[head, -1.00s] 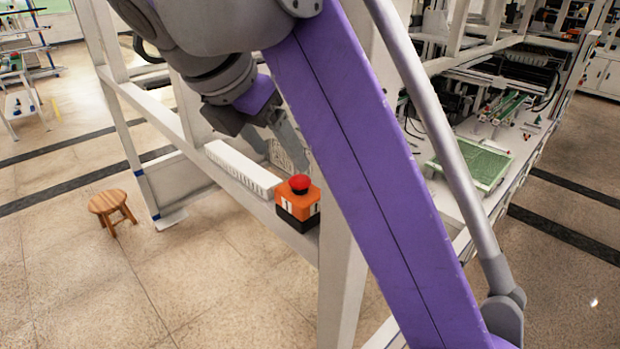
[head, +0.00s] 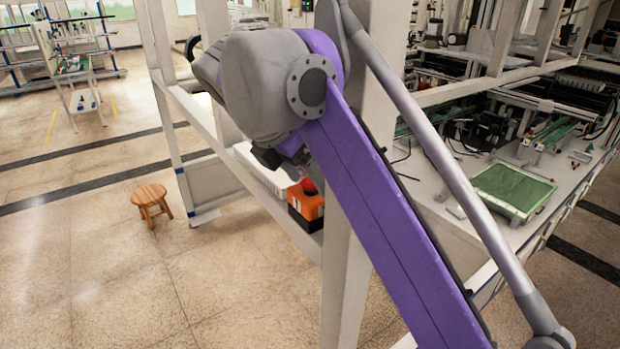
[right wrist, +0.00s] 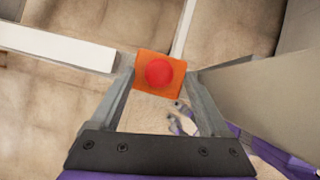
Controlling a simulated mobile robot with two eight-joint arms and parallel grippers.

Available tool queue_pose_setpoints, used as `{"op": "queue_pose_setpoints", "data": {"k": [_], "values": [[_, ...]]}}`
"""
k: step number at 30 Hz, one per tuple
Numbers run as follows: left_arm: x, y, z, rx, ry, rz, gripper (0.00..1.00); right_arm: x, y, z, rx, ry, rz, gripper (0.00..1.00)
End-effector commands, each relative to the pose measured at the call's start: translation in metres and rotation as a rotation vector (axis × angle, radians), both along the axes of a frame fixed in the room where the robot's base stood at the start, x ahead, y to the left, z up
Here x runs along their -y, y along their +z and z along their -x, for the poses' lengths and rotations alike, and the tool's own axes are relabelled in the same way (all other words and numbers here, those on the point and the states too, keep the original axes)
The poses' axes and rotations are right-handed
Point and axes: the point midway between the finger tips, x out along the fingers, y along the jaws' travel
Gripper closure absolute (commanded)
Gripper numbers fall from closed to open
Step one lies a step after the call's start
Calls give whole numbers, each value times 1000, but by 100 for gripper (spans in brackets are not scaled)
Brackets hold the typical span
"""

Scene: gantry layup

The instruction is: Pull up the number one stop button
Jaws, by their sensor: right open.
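The stop button is a red mushroom cap (head: 308,186) on an orange and black box (head: 305,208), mounted on a white frame rail beside a post. My right gripper is mostly hidden behind its own purple and grey arm in the head view, just up and left of the button. In the right wrist view my right gripper (right wrist: 160,80) is open, its two grey fingers on either side of the orange box (right wrist: 143,88), with the red cap (right wrist: 158,72) between the fingertips. I cannot tell whether the fingers touch it. My left gripper cannot be made out.
A white ribbed strip (head: 258,168) lies along the rail next to the box. The white post (head: 345,275) stands close on the right. A wooden stool (head: 151,200) is on the floor at left. A green panel (head: 513,190) lies on the machine bed at right.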

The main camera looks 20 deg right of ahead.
Motion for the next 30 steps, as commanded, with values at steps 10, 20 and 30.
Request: {"op": "queue_pose_setpoints", "data": {"k": [10,20,30], "values": [[0,1,0,1,0,0,50,0,1,0,1,0,-1,58],[0,1,0,1,0,0,50,0,1,0,0,-1,0,100],[0,5,-3,7,0,0,50,0,6,0,2,0,0,100]]}}
